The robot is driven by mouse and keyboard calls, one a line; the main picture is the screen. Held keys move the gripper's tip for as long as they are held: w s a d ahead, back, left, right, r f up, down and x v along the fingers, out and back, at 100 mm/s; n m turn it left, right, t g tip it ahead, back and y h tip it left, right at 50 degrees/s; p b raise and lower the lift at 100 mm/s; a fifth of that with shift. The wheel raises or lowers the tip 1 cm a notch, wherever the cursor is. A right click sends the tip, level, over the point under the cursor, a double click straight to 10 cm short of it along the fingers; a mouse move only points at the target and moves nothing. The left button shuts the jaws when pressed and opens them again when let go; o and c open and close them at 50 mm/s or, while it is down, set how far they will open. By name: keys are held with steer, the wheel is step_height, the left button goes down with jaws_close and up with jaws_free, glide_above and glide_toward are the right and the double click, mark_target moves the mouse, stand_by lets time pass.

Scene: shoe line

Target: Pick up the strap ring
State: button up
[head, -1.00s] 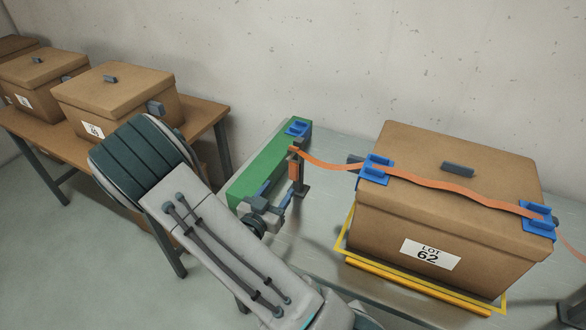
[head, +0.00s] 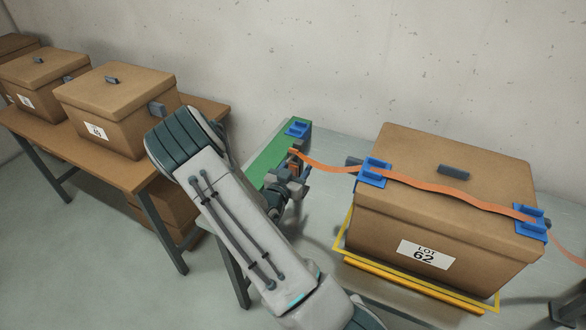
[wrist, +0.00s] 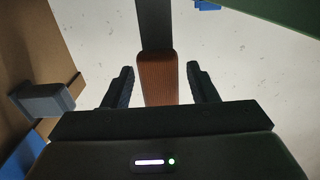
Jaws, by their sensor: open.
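The strap's near end meets a small orange-brown piece (head: 293,154) beside the green block, which I take to be the strap ring; a ring shape is not clear. In the wrist view a ribbed orange-brown piece (wrist: 158,82) on a dark upright bar stands between my two fingers, with a visible gap on each side. My gripper (head: 298,175) is open around it, and in the head view it hides most of the piece and its post. The orange strap (head: 440,183) runs from there over the lidded box.
The box (head: 370,225) marked LOT 62 stands on the grey table (head: 315,225) within a yellow outline, with blue strap guides (head: 373,171) on its lid edges. A green block (head: 272,157) lies behind my gripper. More boxes (head: 118,95) stand on a brown table at left.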

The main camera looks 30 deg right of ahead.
steer(key=c, duration=1)
steer(key=shift+c, duration=0.5)
steer(key=shift+r, duration=0.1)
